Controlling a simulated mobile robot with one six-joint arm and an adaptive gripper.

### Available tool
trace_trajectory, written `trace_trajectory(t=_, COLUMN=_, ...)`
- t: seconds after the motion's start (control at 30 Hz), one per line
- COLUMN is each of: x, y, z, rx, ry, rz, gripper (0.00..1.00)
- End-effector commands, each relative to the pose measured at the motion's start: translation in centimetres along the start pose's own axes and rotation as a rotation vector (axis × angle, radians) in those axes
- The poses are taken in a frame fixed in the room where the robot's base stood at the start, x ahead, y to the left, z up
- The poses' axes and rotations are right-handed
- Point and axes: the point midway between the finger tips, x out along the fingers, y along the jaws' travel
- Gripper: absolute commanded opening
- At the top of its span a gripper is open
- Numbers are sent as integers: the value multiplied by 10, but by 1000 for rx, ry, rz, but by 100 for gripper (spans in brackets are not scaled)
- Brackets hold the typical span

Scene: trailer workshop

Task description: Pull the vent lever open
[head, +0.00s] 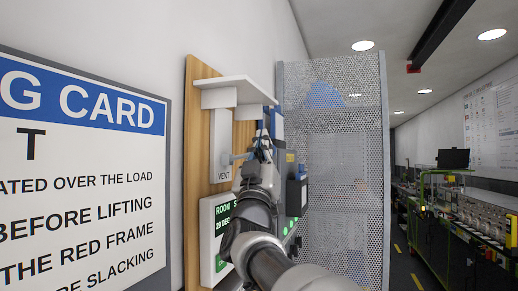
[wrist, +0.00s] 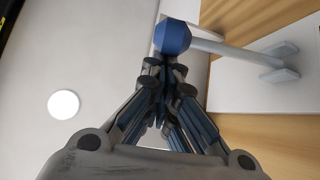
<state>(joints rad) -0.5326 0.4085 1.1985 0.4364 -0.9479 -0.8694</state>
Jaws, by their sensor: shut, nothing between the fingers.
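The vent lever (wrist: 232,55) is a pale grey rod with a faceted blue knob (wrist: 173,36) on its end. In the wrist view it runs from a small bracket (wrist: 278,69) on a white plate out to the knob. In the head view the white plate (head: 221,145) is marked VENT, and the lever (head: 238,157) sticks out to the right towards my gripper. My gripper (wrist: 166,64) is shut and empty, its fingertips right at the near side of the knob. I cannot tell whether they touch. In the head view my gripper (head: 264,142) hides the knob.
The plate sits on a wooden board (head: 193,160) on the wall, under a white ledge (head: 228,82). A green-lettered display (head: 208,217) is below, and dark boxes (head: 296,192) lie to the right. A perforated metal screen (head: 335,170) stands behind. A large sign (head: 85,170) is at left.

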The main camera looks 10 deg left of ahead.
Motion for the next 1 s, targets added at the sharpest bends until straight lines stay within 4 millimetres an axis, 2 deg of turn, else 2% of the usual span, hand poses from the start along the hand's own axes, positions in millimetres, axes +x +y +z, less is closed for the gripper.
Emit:
trace_trajectory(t=0.03, x=-5, y=-2, z=6, rx=22, ry=-3, rz=20, gripper=0)
trace_trajectory(t=0.33, x=-15, y=1, z=15, rx=115, ry=-1, rz=119, gripper=0)
trace_trajectory(t=1.0, x=-18, y=1, z=17, rx=142, ry=0, rz=147, gripper=0)
